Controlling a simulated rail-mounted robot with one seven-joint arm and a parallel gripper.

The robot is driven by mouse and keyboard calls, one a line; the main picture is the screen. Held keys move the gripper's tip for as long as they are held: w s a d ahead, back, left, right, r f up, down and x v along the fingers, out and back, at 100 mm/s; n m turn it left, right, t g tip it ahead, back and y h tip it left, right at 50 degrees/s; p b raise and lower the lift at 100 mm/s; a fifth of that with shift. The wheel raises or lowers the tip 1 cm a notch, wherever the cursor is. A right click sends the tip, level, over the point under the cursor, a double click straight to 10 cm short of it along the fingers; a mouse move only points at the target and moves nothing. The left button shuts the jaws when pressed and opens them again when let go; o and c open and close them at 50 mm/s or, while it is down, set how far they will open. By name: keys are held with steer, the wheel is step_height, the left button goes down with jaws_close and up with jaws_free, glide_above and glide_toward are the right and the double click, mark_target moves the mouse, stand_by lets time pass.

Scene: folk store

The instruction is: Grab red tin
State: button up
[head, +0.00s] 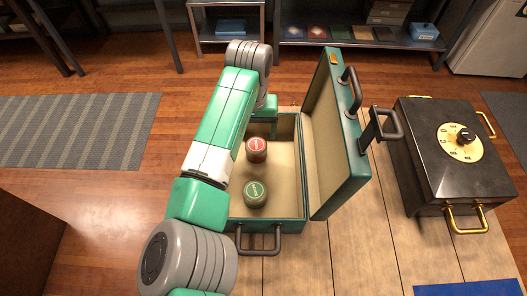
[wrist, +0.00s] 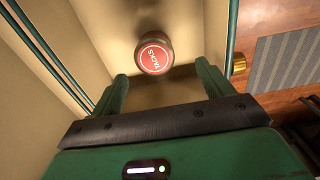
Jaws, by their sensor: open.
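The red tin (head: 256,149) stands upright inside an open green case (head: 287,226) with a beige lining, toward its far end. In the wrist view the red tin (wrist: 154,55) shows its red lid with white lettering, just beyond and between the fingertips. My gripper (wrist: 160,80) is open and empty, with one green finger to each side; the tin does not look gripped. In the head view my arm covers the left side of the case and the fingers are hidden. A green tin (head: 256,194) stands nearer in the same case.
The case's raised lid (head: 337,135) stands open on the right side. A black box with a dial (head: 452,152) sits to the right on the wooden table (head: 360,255). A blue mat (head: 470,288) lies at the table's near right. Case walls surround the tins closely.

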mark_target(256, 144)
steer(key=f+b, duration=0.1)
steer(key=f, duration=0.1)
steer(key=f+b, duration=0.1)
steer(key=f, duration=0.2)
steer(key=f+b, duration=0.1)
steer(key=f, duration=0.1)
steer(key=shift+s+d+f, duration=0.15)
steer(key=shift+s+d, duration=0.1)
steer(key=shift+d, duration=0.05)
steer(key=shift+w, duration=0.1)
steer(key=c, duration=1.1)
step_height(256, 144, up, 10)
steer(key=p, duration=0.3)
steer(key=shift+p, duration=0.4)
